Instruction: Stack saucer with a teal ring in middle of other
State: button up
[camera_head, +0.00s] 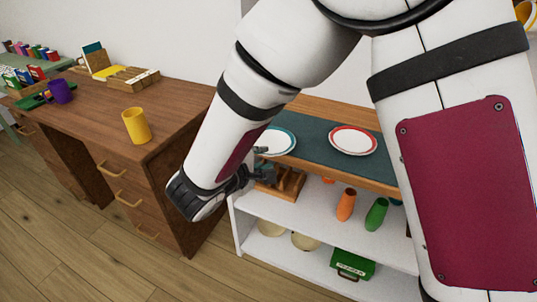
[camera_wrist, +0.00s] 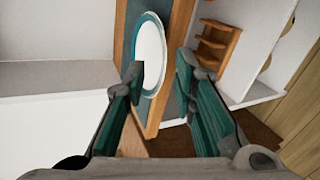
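The teal-ringed saucer (camera_head: 279,142) lies on a dark teal mat at the left end of the white shelf unit's top. It also shows in the wrist view (camera_wrist: 151,50). The other saucer, with a red ring (camera_head: 352,140), lies flat on the same mat to its right, apart from it. My gripper (camera_head: 262,163) is at the near left edge of the teal-ringed saucer, partly hidden by my arm in the head view. In the wrist view my gripper (camera_wrist: 160,66) is open, one fingertip overlapping the saucer's rim and the other out past it.
The shelf unit's wooden front edge (camera_head: 335,167) runs just before the saucers. Below stand a wooden rack (camera_head: 287,185), an orange vase (camera_head: 346,205), a green vase (camera_head: 376,214) and a green box (camera_head: 352,264). A wooden desk at left holds a yellow cup (camera_head: 136,125) and a purple cup (camera_head: 60,91).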

jog(key=v, duration=0.7)
jog(key=shift+s+r, duration=0.1)
jog(key=s+d+r+m+g+h, duration=0.2)
jog(key=s+d+r+m+g, duration=0.1)
jog(key=d, duration=0.6)
jog(key=s+d+r+m+g+h, duration=0.1)
jog(key=s+d+r+m+g, duration=0.2)
jog(key=d, duration=0.6)
jog(key=s+d+r+m+g+h, duration=0.2)
jog(key=d+r+m, duration=0.15)
jog(key=d, duration=0.45)
jog(key=s+d+m+g+y, duration=0.35)
jog(key=s+d, duration=0.25)
jog(key=s, duration=0.4)
jog(key=s+a+m+y, duration=0.3)
jog(key=s+a+y, duration=0.1)
jog(key=s+y, duration=0.2)
jog(key=shift+s+t, duration=0.45)
jog(key=shift+s, duration=0.4)
jog(key=shift+r, duration=0.1)
